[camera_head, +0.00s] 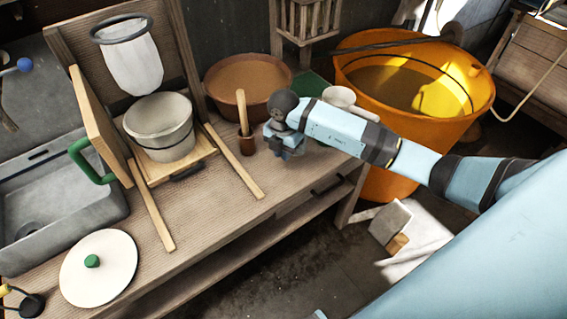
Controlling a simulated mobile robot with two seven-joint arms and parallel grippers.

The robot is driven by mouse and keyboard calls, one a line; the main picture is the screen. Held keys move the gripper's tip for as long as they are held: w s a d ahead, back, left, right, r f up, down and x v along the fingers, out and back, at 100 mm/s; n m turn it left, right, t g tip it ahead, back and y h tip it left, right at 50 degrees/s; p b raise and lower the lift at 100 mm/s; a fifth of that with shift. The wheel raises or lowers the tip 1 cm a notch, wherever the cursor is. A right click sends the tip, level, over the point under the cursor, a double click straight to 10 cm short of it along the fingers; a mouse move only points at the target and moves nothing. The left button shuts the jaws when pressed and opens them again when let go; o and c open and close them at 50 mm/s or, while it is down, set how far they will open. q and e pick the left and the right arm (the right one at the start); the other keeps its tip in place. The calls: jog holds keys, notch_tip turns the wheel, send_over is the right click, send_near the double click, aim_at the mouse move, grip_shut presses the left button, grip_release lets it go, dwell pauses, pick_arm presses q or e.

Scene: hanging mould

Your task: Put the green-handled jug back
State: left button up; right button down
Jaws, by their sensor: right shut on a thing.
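A pale jug-like vessel (341,96) shows behind my right forearm, between the brown basin and the orange tub. My arm hides its lower part, and no green handle shows on it. My left gripper is out of view.
A grey bucket (160,128) stands on a wooden board below a white bag on a ring. A white lid (98,268) lies front left. The brown basin (247,80) and orange tub (470,115) crowd the gripper.

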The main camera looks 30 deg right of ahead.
notch_tip(320, 180, down, 6)
dwell(0.5)
jog(key=shift+f, duration=0.15)
jog(key=c, duration=1.1)
grip_release()
